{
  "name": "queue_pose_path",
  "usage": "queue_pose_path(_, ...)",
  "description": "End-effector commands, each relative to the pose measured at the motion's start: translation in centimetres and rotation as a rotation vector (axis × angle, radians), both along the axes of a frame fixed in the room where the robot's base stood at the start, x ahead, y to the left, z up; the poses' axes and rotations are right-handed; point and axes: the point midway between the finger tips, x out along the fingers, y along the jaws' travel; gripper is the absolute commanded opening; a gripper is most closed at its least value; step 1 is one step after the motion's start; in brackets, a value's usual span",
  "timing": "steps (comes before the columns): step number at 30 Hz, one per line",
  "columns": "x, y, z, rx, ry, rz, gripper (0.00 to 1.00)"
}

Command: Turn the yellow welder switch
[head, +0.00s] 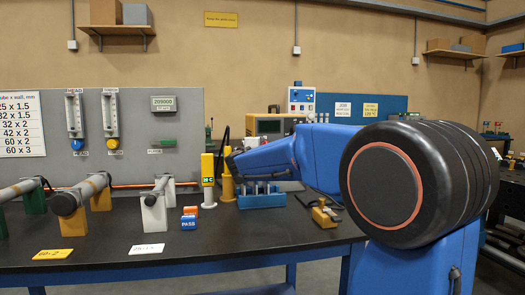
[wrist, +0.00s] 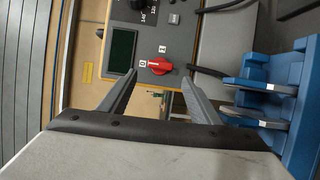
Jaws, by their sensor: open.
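The welder is a yellow-edged box with a grey front (head: 269,126), standing at the back of the bench, partly behind my blue arm. In the wrist view its red rotary switch (wrist: 159,67) sits on the grey panel (wrist: 180,45), beside a dark green screen (wrist: 121,50). The switch handle lies roughly across the picture, with one end near the 0 label; the 1 label is above it. My gripper (wrist: 160,79) is open and empty, its two fingers apart on either side below the switch. I cannot tell the remaining distance. The switch is not discernible in the head view.
A blue rack (head: 262,199) stands on the dark bench (head: 215,250); blue parts are also close on the right in the wrist view (wrist: 265,100). Yellow posts (head: 208,170) and a brass-coloured block (head: 324,214) stand nearby. The front middle of the bench is clear.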

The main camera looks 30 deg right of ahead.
Motion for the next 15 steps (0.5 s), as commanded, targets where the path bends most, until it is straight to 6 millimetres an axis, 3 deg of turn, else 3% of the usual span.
queue_pose_path(15,-7.6,6.2,-0.1,0.001,0.001,0.003,0.58)
